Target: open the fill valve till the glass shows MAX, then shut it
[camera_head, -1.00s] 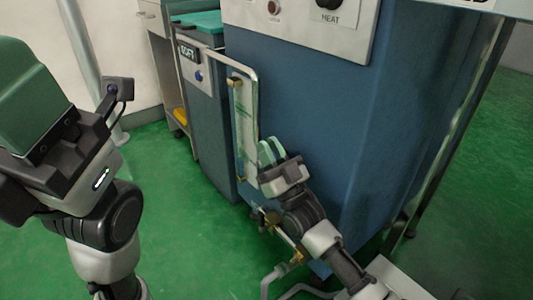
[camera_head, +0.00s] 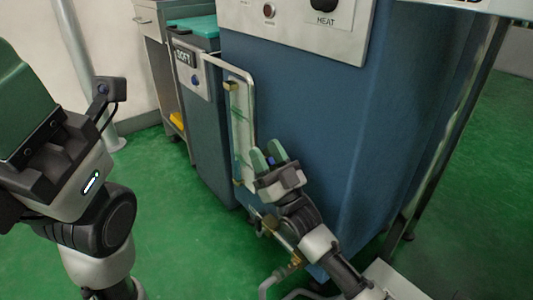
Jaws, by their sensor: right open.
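The tall sight glass (camera_head: 241,125) stands upright on the left of the blue machine's front, behind a bent metal guard bar. A brass fitting (camera_head: 231,86) is at its top. No MAX mark or level can be read. Brass valve parts and piping (camera_head: 271,222) show below the glass, partly hidden by my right arm; which part is the fill valve handle is unclear. My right gripper (camera_head: 267,154) is open and empty, its green fingers pointing up beside the lower glass. My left gripper (camera_head: 24,95) is close to the camera at the left edge; its fingertips are cut off.
The blue machine (camera_head: 300,120) fills the middle, with a HEAT knob (camera_head: 323,5) on its panel. A smaller unit labelled SOFT (camera_head: 205,120) stands to the left. Bent pipes (camera_head: 272,282) run low near my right arm. Green floor (camera_head: 185,225) is clear at left.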

